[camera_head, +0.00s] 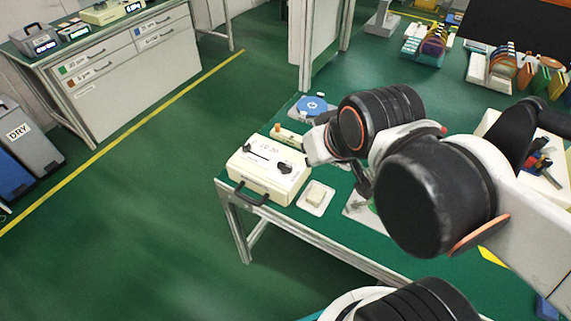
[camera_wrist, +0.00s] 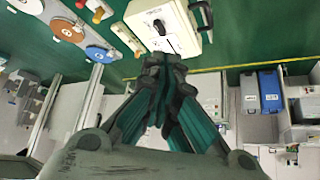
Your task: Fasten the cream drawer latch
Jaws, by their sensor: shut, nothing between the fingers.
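A cream box (camera_head: 262,180) with a dark front pull handle (camera_head: 250,195) stands near the left edge of the green table. Its top has a dark slot with a slider (camera_head: 256,154) and a black knob (camera_head: 284,167). I cannot tell which part is the latch or whether it is fastened. In the wrist view the cream box (camera_wrist: 143,17) is at the top, with its black knob (camera_wrist: 159,27) and the handle (camera_wrist: 201,16) at its right side. My gripper (camera_wrist: 172,62) is shut and empty, its tips appearing just below the box; the gap is unclear.
A small pale block on a plate (camera_head: 315,197) lies right of the box. A blue disc (camera_head: 312,105) and a cream strip with an orange knob (camera_head: 290,137) are behind it. Racks of coloured discs (camera_head: 430,48) stand at the back right. Open floor lies left of the table.

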